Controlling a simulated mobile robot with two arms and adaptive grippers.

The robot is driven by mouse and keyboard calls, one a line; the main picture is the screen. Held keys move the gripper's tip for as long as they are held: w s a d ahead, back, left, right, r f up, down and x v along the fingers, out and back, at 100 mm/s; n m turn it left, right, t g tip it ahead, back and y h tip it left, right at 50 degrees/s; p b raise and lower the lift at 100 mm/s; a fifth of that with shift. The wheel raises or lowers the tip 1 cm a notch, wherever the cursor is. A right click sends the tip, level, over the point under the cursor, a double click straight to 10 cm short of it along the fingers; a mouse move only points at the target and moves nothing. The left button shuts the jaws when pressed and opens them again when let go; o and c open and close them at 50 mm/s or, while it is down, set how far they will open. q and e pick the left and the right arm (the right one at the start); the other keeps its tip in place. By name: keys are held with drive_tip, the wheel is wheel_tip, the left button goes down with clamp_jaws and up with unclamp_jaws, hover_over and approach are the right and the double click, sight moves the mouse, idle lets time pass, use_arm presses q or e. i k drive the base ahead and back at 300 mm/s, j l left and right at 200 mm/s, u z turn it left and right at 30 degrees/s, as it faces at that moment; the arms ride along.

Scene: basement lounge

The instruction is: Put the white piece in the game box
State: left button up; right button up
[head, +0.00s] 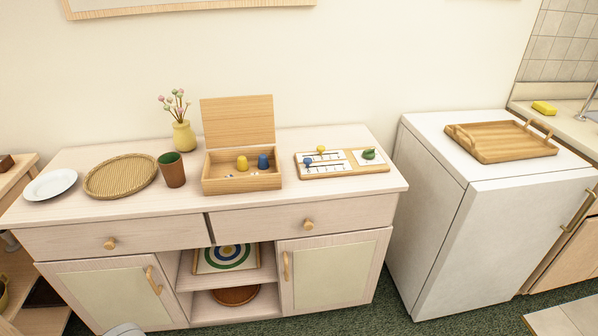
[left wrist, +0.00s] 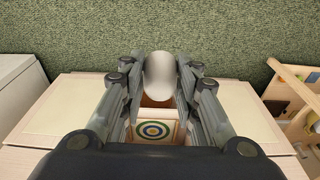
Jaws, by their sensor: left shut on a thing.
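The white piece (left wrist: 160,76) is smooth and rounded, held between the fingertips of my left gripper (left wrist: 162,80) in the left wrist view. The gripper is shut on it, in front of the cabinet with the green carpet beyond. The game box (head: 240,186) is a wooden box on the cabinet top in the head view, with its lid (head: 238,122) standing open at the back. A yellow piece (head: 242,163) and a blue piece (head: 263,162) stand in it, with small white bits. My right gripper is in neither view.
On the cabinet top (head: 340,200), a brown cup (head: 172,172), yellow vase (head: 184,138), woven tray (head: 120,177) and white plate (head: 50,184) stand left of the box. A game board (head: 345,168) lies to its right. A white appliance (head: 480,220) bears a wooden tray (head: 500,150).

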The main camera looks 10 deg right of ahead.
sight(224, 171)
drive_tip(key=i+j+z, duration=0.1)
drive_tip(key=j+z, duration=1.05)
drive_tip(key=j, duration=0.15)
drive_tip(key=j+z, duration=0.4)
drive_tip(key=k, duration=0.05)
